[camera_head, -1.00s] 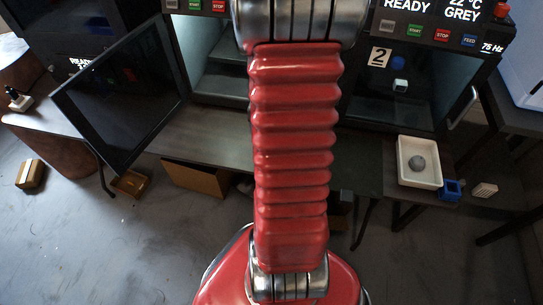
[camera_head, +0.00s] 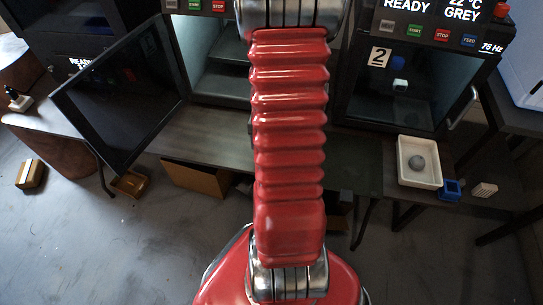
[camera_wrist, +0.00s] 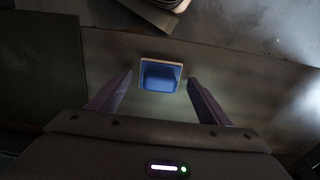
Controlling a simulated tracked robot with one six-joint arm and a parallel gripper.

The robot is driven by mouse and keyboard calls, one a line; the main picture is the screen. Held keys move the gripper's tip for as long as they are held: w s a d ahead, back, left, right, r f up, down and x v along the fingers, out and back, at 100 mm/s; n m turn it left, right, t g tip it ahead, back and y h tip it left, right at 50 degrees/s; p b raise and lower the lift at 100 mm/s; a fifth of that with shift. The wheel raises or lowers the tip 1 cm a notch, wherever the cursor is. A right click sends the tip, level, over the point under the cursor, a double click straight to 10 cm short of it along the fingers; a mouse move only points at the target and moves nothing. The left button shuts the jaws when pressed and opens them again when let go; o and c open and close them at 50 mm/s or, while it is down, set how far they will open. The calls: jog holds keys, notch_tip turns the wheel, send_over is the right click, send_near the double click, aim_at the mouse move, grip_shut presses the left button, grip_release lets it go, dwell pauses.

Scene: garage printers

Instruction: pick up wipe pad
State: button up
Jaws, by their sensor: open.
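The wipe pad, a small blue block with a pale rim (camera_wrist: 160,73), lies on a dark wooden surface (camera_wrist: 225,62) in the wrist view. My gripper (camera_wrist: 160,81) is open, with one finger to the left and one to the right of the pad. The pad sits around the level of the fingertips, with a gap on each side. I cannot tell how high the fingers are above the surface. In the head view my red arm covers the middle, and I see neither the gripper nor, for certain, this pad there.
A dark green mat (camera_wrist: 40,75) lies left of the pad in the wrist view. In the head view, an open printer door (camera_head: 125,95) stands left. A white tray (camera_head: 408,178) with a grey ball, a blue box (camera_head: 450,189) and a striped pale block (camera_head: 484,190) are right.

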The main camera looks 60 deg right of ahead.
jog(key=shift+f, duration=0.3)
dwell(0.4)
jog(key=c, duration=1.1)
jog(key=shift+r, duration=5.05)
